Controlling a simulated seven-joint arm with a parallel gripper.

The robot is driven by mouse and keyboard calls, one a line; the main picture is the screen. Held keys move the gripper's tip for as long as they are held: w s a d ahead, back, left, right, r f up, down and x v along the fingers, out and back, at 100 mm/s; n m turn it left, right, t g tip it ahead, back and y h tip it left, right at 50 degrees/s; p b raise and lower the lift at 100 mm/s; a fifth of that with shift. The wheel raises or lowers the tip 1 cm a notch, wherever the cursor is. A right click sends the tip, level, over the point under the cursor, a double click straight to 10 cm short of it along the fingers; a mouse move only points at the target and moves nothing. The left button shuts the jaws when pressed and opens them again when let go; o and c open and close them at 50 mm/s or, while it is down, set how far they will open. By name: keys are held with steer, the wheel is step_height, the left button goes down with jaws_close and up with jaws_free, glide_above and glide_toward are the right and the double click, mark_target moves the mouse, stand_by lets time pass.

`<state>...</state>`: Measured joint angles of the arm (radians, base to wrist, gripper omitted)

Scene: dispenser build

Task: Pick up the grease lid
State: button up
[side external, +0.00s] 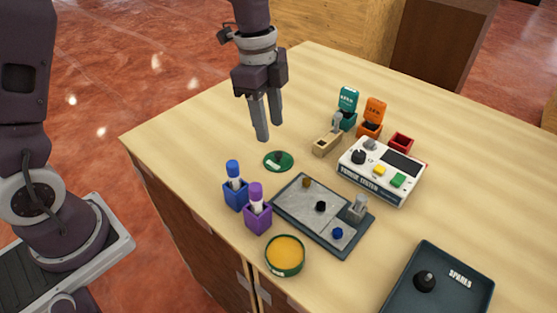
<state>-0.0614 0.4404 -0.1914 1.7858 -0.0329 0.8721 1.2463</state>
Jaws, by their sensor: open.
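The grease lid looks to be the round dark green disc (278,160) with a small dark knob, lying flat on the table near its left part. A round green tub (285,256) filled with yellow-orange grease stands uncovered near the front edge. My gripper (267,136) points down, open and empty, with its fingertips above the table and slightly up and left of the lid in the side view. The fingers do not touch the lid. The exact height of the fingertips over the lid is hard to tell.
Blue (236,192) and purple (257,212) holders with capped tubes stand near the lid. The table's left part is clear.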

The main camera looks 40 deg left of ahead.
mark_target(278, 154)
steer(key=f, duration=0.2)
steer(key=w+f, duration=0.1)
steer(key=f, duration=0.2)
steer(key=d+f, duration=0.1)
steer(key=f, duration=0.2)
steer(key=shift+w, duration=0.25)
steer(key=shift+r, duration=0.1)
jaws_close()
